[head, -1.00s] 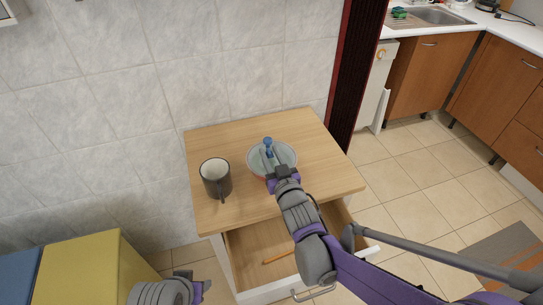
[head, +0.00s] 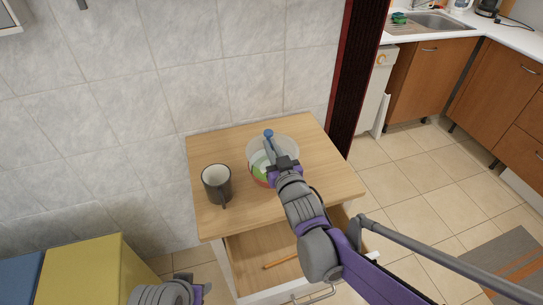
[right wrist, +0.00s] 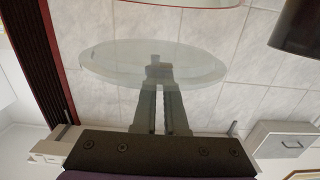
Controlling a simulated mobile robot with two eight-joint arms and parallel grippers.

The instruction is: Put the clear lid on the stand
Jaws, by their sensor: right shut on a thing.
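The clear lid (head: 290,148) is a round see-through disc with a blue knob (head: 268,133). My right gripper (head: 270,144) is shut on it by the knob and holds it over the far side of a red-rimmed pot. The lid also shows as a pale disc in the right wrist view (right wrist: 110,62), with the fingers (right wrist: 160,78) at its middle. The stand (head: 325,178) is a light wood cabinet with a flat top and an open drawer. My left gripper (head: 202,291) shows only partly at the bottom; its fingertips are unclear.
The pot (head: 258,174), with green inside, is partly hidden by my right arm. A dark mug (head: 216,183) stands to its left. An orange pencil-like thing (head: 280,260) lies in the open drawer (head: 245,250). The stand top is bare at right and front left.

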